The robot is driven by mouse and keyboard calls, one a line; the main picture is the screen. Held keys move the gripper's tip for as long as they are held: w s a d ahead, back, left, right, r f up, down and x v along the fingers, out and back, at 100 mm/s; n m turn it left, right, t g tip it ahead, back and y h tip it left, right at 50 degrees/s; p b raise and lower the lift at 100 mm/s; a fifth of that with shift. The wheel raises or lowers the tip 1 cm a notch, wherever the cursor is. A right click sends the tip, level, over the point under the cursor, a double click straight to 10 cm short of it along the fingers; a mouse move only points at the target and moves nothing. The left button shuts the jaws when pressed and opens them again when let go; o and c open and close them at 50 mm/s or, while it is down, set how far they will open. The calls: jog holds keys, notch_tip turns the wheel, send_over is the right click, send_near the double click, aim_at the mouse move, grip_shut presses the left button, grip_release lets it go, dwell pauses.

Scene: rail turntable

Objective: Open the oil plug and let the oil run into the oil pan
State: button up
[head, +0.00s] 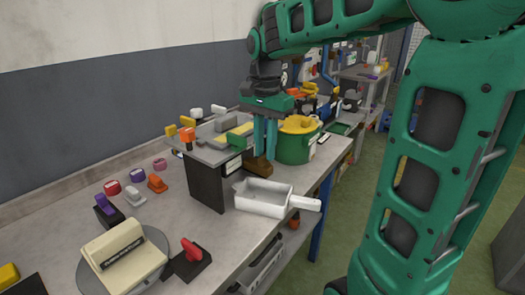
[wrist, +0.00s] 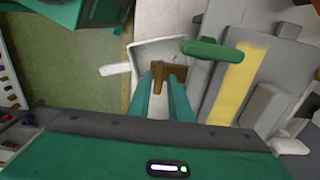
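My gripper (head: 264,155) points straight down, its two teal fingers a little apart. Its tips are at a brown plug-like piece (head: 260,168), beside the dark machine box (head: 207,182). In the wrist view the brown piece (wrist: 160,82) shows at and between the fingertips (wrist: 168,75). I cannot tell whether the fingers press on it. The white oil pan (head: 262,197) with a handle stands in front of the brown piece, at the bench edge. In the wrist view the pan (wrist: 143,50) lies below the fingers. No oil is visible.
A green handle (wrist: 203,49) and yellow strip (wrist: 232,80) are on the box top, close to my fingers. A green pot (head: 296,145) stands just right of my gripper. Left on the bench (head: 90,210) are a turntable (head: 155,285), a red-levered block (head: 187,262) and small coloured parts.

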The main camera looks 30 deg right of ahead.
jog(key=shift+f, duration=0.45)
grip_shut()
